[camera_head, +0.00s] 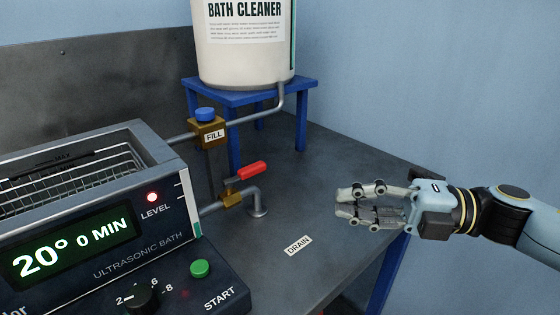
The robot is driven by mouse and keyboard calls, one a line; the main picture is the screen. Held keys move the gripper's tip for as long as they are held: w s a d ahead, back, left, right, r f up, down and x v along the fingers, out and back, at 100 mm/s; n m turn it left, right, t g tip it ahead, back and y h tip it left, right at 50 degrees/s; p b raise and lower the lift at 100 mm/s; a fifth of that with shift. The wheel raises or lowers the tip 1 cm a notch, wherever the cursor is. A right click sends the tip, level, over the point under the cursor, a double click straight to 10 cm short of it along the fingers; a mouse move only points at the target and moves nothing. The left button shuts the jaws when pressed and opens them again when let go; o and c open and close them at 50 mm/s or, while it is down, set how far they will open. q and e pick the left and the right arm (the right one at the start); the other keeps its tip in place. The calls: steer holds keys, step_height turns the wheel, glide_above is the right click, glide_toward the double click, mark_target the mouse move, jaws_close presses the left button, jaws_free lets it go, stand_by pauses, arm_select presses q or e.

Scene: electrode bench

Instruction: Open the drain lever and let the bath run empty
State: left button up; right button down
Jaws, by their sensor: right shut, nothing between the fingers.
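The drain lever (251,171) has a red handle on a brass valve (231,199). It points to the right and slightly up, roughly along the pipe (254,193) that bends down into the bench. The ultrasonic bath (110,215) is at the left, with a wire basket (75,178) inside; I cannot tell the liquid level. Its LEVEL lamp (152,197) glows red and its display reads 20° 0 MIN. My right gripper (340,203) is shut and empty, to the right of the lever and apart from it, its fingers pointing left. My left gripper is out of view.
A BATH CLEANER tank (243,45) stands on a blue stand (240,95) at the back. The FILL valve (207,128) has a blue knob. A DRAIN label (298,245) lies on the bench (325,160). The bench between gripper and lever is clear.

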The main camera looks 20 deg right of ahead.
steer(key=p, duration=0.2)
glide_toward(245, 174)
steer(key=s+a, duration=0.2)
steer(key=a, duration=0.1)
steer(key=w, duration=0.1)
steer(key=w+a, duration=0.1)
steer(key=w, duration=0.1)
steer(key=shift+a, duration=0.35)
steer(key=shift+w+a+f, duration=0.1)
steer(key=shift+w, duration=0.4)
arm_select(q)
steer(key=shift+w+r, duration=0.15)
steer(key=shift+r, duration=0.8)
